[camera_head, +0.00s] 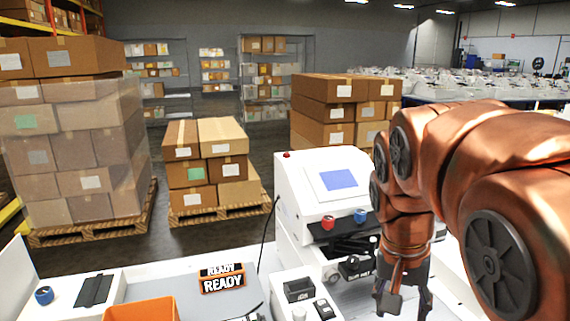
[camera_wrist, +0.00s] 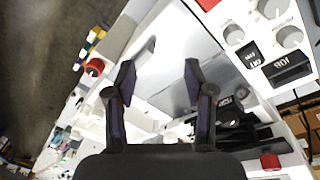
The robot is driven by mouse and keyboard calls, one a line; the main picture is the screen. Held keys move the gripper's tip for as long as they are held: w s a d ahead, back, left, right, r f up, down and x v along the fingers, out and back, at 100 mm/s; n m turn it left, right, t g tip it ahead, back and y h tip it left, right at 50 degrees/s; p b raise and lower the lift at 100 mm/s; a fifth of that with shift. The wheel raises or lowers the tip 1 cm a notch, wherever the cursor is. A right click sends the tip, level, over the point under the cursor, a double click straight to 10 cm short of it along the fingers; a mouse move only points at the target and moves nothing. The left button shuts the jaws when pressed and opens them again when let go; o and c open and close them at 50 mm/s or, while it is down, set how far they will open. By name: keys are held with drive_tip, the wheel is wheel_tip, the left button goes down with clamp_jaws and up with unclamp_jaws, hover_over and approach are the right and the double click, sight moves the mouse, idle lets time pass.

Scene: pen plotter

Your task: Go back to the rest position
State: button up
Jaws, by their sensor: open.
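My gripper (camera_head: 403,300) hangs from my copper-coloured arm at the right of the head view, pointing down beside the white plotter machine (camera_head: 290,195). In the wrist view my gripper (camera_wrist: 158,75) has its two dark fingers apart, with nothing between them. A grey, shiny flat surface (camera_wrist: 185,65) lies beyond the fingertips. The plotter has a blue screen (camera_head: 339,180) and a red and a blue knob on its front. My arm hides part of the machine's right side.
An orange bin (camera_head: 145,310) and a READY sign (camera_head: 222,283) are on the worktop at the front. A control panel with grey knobs (camera_wrist: 289,37) is at the wrist view's upper right. Stacked boxes on pallets (camera_head: 150,205) stand behind on open floor.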

drive_tip(key=s+f+n+g+y+p, duration=0.1)
drive_tip(key=s+f+n, duration=0.1)
drive_tip(key=s+f, duration=0.3)
drive_tip(key=s+f+n+g, duration=0.1)
drive_tip(key=s+f+n, duration=0.2)
drive_tip(key=s, duration=0.9)
wheel_tip(320, 180, down, 3)
drive_tip(key=shift+s+a+n+y+p, duration=0.3)
drive_tip(key=shift+s+y+p, duration=0.05)
drive_tip(key=shift+y, duration=0.05)
drive_tip(key=shift+c, duration=0.4)
